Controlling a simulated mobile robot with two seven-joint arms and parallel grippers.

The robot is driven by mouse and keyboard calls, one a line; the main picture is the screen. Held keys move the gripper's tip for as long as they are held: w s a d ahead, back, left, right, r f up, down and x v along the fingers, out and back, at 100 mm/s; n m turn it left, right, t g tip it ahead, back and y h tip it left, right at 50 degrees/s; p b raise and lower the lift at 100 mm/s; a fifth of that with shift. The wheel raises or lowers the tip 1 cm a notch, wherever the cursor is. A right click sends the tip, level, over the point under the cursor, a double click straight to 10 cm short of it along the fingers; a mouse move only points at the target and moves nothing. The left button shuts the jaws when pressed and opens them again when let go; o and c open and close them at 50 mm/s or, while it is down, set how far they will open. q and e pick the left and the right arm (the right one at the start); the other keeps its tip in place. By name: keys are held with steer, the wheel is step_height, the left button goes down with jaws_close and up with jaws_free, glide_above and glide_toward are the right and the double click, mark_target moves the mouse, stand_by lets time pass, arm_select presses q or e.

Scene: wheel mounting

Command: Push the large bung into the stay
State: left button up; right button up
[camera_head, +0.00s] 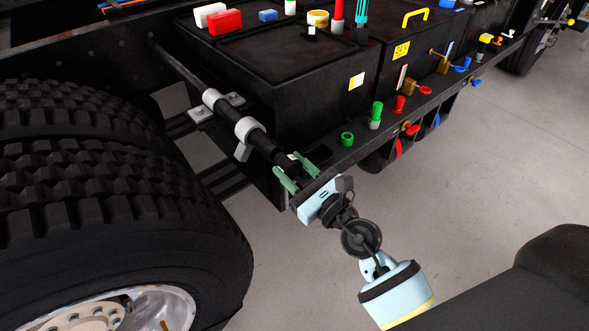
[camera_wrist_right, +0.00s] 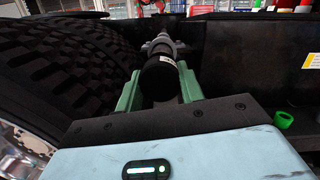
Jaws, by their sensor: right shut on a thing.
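The stay (camera_head: 263,142) is a long black tube running from the upper left down to my right gripper, with pale grey clamps around it. My right gripper (camera_head: 296,173), with green fingers, is shut at the stay's near end. In the right wrist view the gripper (camera_wrist_right: 160,88) has its fingers on either side of a black, round-ended piece, which I take for the large bung (camera_wrist_right: 158,76). The bung is in line with the stay (camera_wrist_right: 160,47). Whether it is inside the tube or only against its end I cannot tell. My left gripper is out of view.
Large black tyres (camera_head: 110,190) stand close on the left. A black box (camera_head: 290,85) lies behind the stay. A dark rail (camera_head: 385,135) runs to the upper right, with a green ring (camera_head: 347,139) and several coloured caps.

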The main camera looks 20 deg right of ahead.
steer(key=shift+x, duration=1.25)
steer(key=shift+w, duration=0.15)
stand_by(0.4)
steer(key=o, duration=1.2)
steer(key=shift+r, duration=0.15)
steer(key=shift+c, duration=0.2)
steer(key=shift+d, duration=0.1)
steer(key=v, duration=0.7)
steer(key=shift+s+a+f, duration=0.3)
steer(key=shift+f, duration=0.15)
steer(key=shift+s+d, duration=0.1)
steer(key=shift+s, duration=0.2)
